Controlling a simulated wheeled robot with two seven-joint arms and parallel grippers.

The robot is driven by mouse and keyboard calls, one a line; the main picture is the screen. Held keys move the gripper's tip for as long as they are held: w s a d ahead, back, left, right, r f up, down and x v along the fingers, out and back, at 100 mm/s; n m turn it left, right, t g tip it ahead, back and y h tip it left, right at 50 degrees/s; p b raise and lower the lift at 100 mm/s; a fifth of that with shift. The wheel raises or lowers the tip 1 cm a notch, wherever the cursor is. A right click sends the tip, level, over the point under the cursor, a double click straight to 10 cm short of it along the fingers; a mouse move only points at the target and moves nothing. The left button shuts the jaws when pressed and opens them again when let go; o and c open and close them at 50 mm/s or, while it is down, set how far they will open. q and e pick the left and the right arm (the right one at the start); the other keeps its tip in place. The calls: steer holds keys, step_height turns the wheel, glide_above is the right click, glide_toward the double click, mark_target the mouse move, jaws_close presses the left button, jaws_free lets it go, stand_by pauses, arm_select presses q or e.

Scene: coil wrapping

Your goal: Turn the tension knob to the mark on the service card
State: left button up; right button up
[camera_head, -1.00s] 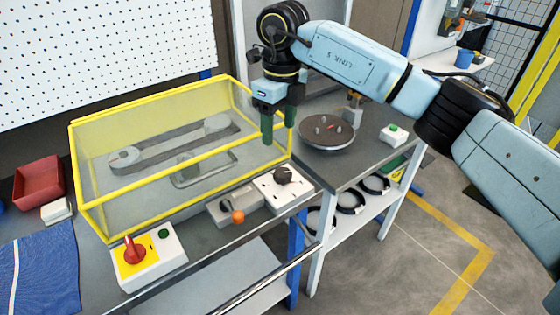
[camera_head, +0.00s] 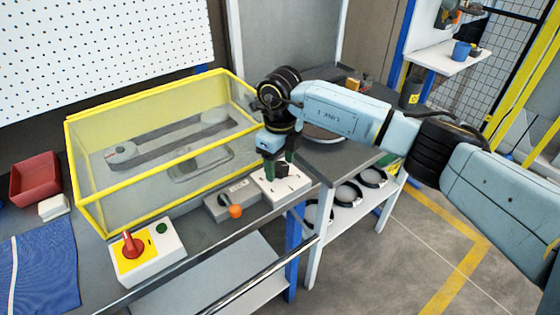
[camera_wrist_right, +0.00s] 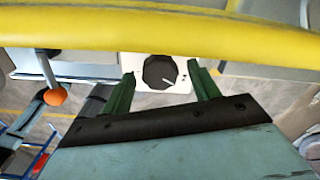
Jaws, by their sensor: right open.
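The tension knob (camera_wrist_right: 159,72) is a dark, faceted dial with a white pointer line, on a white box (camera_wrist_right: 140,62). In the wrist view it lies between and beyond the two green fingertips of my right gripper (camera_wrist_right: 162,88), which is open. In the head view the right gripper (camera_head: 279,168) is right over the white box (camera_head: 283,188), its fingers around or just above the knob; contact cannot be told. The knob is mostly hidden there by the fingers. No service card can be made out. My left gripper is not in view.
A yellow-framed clear guard (camera_head: 160,150) over a belt stands left of the gripper; its yellow bar (camera_wrist_right: 160,32) crosses the wrist view closely. A grey box with an orange-ball lever (camera_head: 235,211) sits beside the knob box. A red switch (camera_head: 133,245) is front left.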

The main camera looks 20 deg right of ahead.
steer(key=shift+c, duration=0.3)
steer(key=c, duration=0.9)
steer(key=shift+m, duration=0.3)
